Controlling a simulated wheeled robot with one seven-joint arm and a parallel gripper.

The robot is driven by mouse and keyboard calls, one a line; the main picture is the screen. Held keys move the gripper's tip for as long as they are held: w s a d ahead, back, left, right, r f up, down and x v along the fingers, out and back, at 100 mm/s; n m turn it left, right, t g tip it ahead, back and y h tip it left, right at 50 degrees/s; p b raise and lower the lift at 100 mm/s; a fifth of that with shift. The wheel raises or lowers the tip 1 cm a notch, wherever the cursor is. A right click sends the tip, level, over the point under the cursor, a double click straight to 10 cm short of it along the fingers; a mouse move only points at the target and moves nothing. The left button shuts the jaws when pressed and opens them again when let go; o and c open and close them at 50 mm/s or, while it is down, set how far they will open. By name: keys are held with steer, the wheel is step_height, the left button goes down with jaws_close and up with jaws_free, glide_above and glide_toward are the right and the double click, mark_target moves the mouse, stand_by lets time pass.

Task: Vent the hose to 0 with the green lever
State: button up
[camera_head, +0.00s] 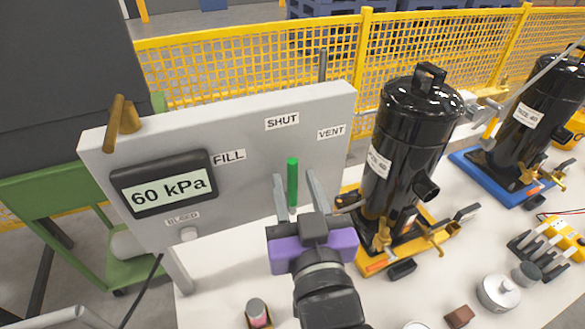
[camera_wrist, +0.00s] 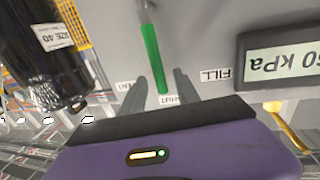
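The grey panel (camera_head: 250,190) carries a display (camera_head: 163,183) reading 60 kPa and labels FILL (camera_head: 229,157), SHUT (camera_head: 282,121) and VENT (camera_head: 331,132). The green lever (camera_head: 292,182) stands upright in the head view, below SHUT. In the wrist view the lever (camera_wrist: 151,58) points toward the SHUT label (camera_wrist: 170,99), with VENT (camera_wrist: 125,86) and FILL (camera_wrist: 216,75) to either side. My gripper (camera_head: 295,176) is open, its fingers on either side of the lever. In the wrist view my gripper (camera_wrist: 160,76) has the lever's green end between its fingertips, with gaps visible.
A black compressor (camera_head: 408,150) stands close right of my gripper. Small parts lie on the white table (camera_head: 440,290). A yellow mesh fence (camera_head: 250,65) runs behind.

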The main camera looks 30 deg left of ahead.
mark_target(294, 177)
steer(key=shift+x, duration=1.6)
jaws_close()
